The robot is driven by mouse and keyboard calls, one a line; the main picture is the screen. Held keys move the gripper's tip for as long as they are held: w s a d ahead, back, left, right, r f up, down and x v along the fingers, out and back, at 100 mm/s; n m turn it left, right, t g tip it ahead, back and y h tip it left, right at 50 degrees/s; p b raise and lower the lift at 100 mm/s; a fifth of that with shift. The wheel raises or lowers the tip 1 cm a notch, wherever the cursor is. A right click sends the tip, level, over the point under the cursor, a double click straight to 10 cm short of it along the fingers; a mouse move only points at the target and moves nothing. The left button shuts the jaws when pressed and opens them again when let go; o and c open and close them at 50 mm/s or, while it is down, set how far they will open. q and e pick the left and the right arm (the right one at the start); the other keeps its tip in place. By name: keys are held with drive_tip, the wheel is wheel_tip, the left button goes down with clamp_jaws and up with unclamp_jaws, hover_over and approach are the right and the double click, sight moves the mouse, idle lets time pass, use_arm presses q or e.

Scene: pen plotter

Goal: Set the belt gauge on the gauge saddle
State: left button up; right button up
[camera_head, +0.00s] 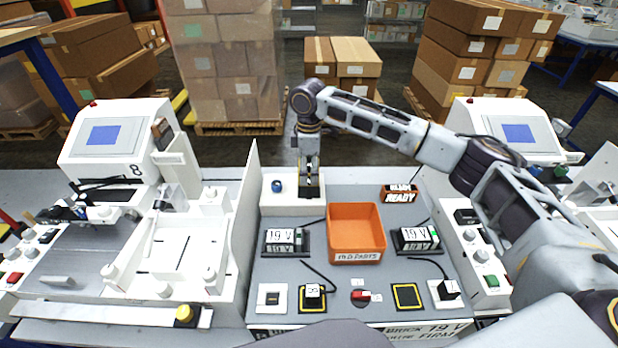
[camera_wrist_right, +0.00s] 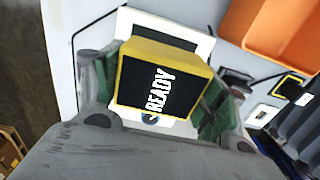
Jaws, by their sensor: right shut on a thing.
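My right gripper (camera_head: 309,172) is shut on a dark block with a yellow rim, which I take for the belt gauge (camera_head: 310,191). In the right wrist view the gauge (camera_wrist_right: 160,88) shows a black face reading READY, between the fingers of the gripper (camera_wrist_right: 155,100). It is over a white plate, likely the gauge saddle (camera_head: 270,204), at the back left of the grey panel. The plate also shows in the wrist view (camera_wrist_right: 135,18). I cannot tell whether the gauge touches it. My left gripper is not in view.
A blue knob (camera_head: 277,185) is on the plate, close left of the gauge. An orange bin (camera_head: 356,226) stands to the right, between two 19 V units (camera_head: 282,241) (camera_head: 415,238). A white upright partition (camera_head: 247,215) borders the panel's left. A READY sign (camera_head: 399,195) stands at back right.

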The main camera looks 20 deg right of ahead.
sight(309, 165)
drive_tip(key=shift+f, duration=0.1)
drive_tip(key=shift+f, duration=1.75)
drive_tip(key=o, duration=1.1)
drive_tip(key=shift+f, duration=0.1)
wheel_tip(309, 165, up, 12)
drive_tip(key=shift+r+b, duration=0.1)
drive_tip(key=shift+b, duration=0.35)
